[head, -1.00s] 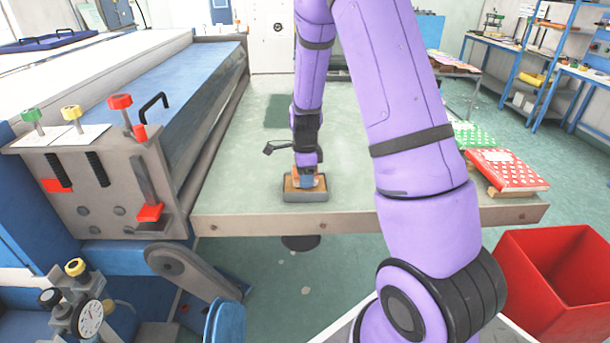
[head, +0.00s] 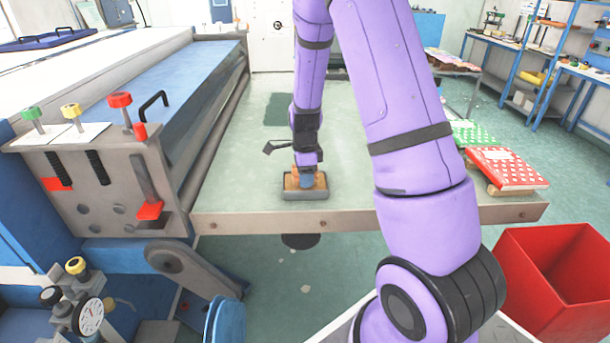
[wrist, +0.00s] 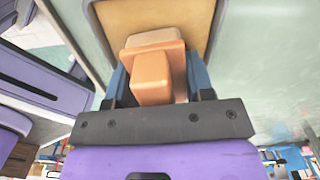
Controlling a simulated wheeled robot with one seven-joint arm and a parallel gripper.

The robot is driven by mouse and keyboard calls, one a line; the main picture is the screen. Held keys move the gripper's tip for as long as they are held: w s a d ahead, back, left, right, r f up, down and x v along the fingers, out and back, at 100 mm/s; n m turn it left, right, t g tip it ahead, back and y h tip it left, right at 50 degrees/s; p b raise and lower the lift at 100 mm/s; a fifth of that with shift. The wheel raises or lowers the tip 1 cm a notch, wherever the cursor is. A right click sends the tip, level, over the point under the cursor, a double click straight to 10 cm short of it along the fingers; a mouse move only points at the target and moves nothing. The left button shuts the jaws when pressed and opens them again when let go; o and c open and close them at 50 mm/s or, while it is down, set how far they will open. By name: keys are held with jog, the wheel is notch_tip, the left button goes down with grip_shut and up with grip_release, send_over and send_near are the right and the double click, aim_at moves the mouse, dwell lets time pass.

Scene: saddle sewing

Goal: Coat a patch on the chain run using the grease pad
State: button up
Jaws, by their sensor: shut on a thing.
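My gripper (head: 307,182) points down at a shallow grey tray (head: 305,196) near the front edge of the pale green table. In the wrist view, its blue fingers (wrist: 160,85) are shut on an orange block with a stepped handle, which I take to be the grease pad (wrist: 152,75). The pad is at the tray, over its tan inside. I cannot tell whether its underside touches the tray floor. In the head view, my gripper hides most of the pad. I cannot make out the chain run for certain.
A machine with a blue bed (head: 165,95) and coloured knobs stands along the table's left side. Red and green dotted books (head: 507,168) lie at the table's right. A red bin (head: 550,285) stands at the lower right. The table beyond the tray is mostly clear.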

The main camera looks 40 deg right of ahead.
dwell(0.4)
jog(key=shift+r, duration=3.5)
